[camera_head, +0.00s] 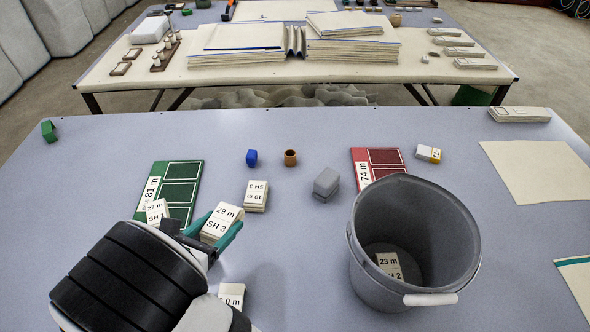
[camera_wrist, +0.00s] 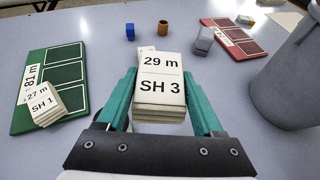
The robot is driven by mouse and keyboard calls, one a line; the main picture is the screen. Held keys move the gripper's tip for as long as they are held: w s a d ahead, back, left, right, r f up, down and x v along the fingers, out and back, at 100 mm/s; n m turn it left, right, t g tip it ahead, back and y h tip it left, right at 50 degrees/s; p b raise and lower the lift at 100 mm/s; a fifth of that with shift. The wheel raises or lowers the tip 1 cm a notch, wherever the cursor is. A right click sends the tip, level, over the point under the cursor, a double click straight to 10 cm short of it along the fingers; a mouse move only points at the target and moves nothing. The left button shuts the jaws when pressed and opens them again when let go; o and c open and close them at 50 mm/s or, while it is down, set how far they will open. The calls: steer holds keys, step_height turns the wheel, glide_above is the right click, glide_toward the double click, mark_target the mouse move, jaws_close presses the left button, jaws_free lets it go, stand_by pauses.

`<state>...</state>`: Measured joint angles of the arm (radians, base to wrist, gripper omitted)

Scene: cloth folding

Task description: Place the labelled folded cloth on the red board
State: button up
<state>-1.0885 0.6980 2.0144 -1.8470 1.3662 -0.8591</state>
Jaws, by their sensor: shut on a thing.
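My gripper (camera_head: 214,228) is shut on a folded cloth labelled "29 m SH 3" (camera_head: 221,222), right of the green board (camera_head: 183,170). In the wrist view the teal fingers flank this cloth (camera_wrist: 161,80). The red board (camera_head: 387,156), marked "74 m", lies right of centre, partly hidden by the bucket; its visible panels are bare. It also shows in the wrist view (camera_wrist: 250,46). A cloth labelled "27 m" (camera_head: 157,211) rests on the green board. Another labelled cloth (camera_head: 257,196) lies on the table beyond my gripper. A cloth labelled "23 m" (camera_head: 390,265) lies inside the bucket.
The grey bucket (camera_head: 448,240) stands in front of the red board. A grey block (camera_head: 327,182), blue block (camera_head: 251,157) and brown cup (camera_head: 290,158) stand between the boards. A labelled cloth (camera_head: 232,293) lies beside my arm. Flat cloth (camera_head: 545,172) lies at right.

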steer(key=w+d+r+m+g+h, duration=0.2)
steer(key=w+d+r+m, duration=0.15)
steer(key=w+d, duration=0.45)
steer(key=w+d+r+m+g+h, duration=0.15)
steer(key=w+d+r, duration=0.35)
steer(key=d, duration=0.6)
steer(key=w+d+r+m+g+h, duration=0.1)
steer(key=d+r+m+g+h, duration=0.15)
steer(key=d, duration=0.85)
steer(key=w+d+r+m+g+h, duration=0.15)
steer(key=d+r, duration=0.25)
steer(key=d, duration=0.8)
step_height(320, 180, down, 28)
steer(key=shift+r, duration=0.15)
steer(key=o, duration=1.4)
steer(key=shift+c, duration=0.2)
